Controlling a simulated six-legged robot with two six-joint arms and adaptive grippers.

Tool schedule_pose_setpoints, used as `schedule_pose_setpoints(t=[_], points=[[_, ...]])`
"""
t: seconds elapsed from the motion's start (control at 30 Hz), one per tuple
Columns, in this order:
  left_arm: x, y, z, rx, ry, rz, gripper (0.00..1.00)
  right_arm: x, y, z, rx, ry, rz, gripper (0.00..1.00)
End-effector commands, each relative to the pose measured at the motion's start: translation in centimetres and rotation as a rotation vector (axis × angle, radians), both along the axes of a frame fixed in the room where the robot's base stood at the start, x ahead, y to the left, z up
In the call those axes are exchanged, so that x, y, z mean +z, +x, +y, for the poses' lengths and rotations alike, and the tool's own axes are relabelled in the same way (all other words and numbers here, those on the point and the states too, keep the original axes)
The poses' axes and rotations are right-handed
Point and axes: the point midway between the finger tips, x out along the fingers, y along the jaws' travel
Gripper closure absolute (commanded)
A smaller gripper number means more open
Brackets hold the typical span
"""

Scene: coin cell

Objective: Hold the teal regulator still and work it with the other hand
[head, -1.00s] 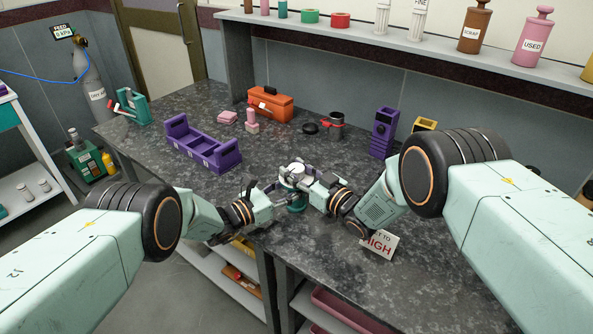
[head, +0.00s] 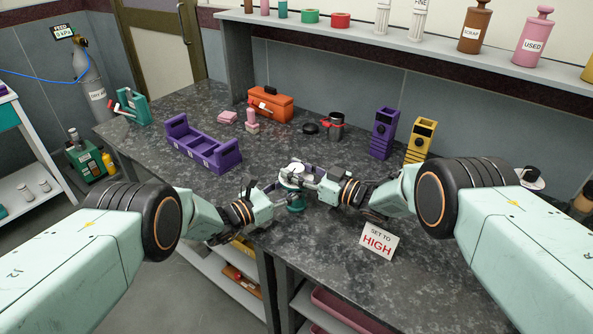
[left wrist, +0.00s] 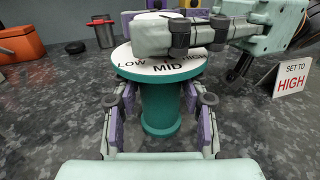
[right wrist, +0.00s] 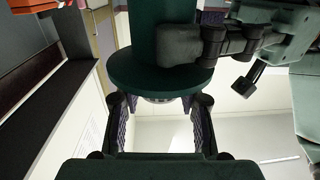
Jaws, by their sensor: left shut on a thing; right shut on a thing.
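The teal regulator (head: 296,208) stands upright on the dark bench, its round white dial (left wrist: 130,62) on top. In the left wrist view the dial reads LOW, MID and HIGH, with MID facing that camera. My left gripper (head: 277,196) is shut on the teal body (left wrist: 162,108), a finger on each side. My right gripper (head: 312,180) reaches over the dial from the right and is shut on the knob (right wrist: 165,100), mostly hidden by its fingers. The pointer setting cannot be read surely. A white sign (head: 379,240) says SET TO HIGH.
A purple tray (head: 203,150) lies behind to the left. An orange toolbox (head: 270,107), a dark cup (head: 335,122), and purple (head: 383,133) and yellow (head: 419,143) blocks stand farther back. The bench front edge is close below the regulator.

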Motion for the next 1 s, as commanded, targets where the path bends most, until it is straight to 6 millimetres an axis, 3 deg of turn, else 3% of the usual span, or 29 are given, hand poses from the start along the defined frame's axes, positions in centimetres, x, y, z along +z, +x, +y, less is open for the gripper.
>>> schedule_pose_setpoints(t=[0.73, 0.77, 1.0], points=[[-0.13, -0.13, -0.18, -0.004, 0.002, 0.002, 0.97, 0.15, -0.10, 0.09, 0.115, -0.002, -0.002, 0.95], [-0.13, -0.13, -0.18, -0.004, 0.002, 0.002, 0.97, 0.15, -0.10, 0.09, 0.115, -0.002, -0.002, 0.62], [-0.13, -0.12, -0.14, -0.003, 0.001, 0.002, 0.97, 0.07, -0.08, 0.02, 0.113, -0.004, -0.001, 0.42]])
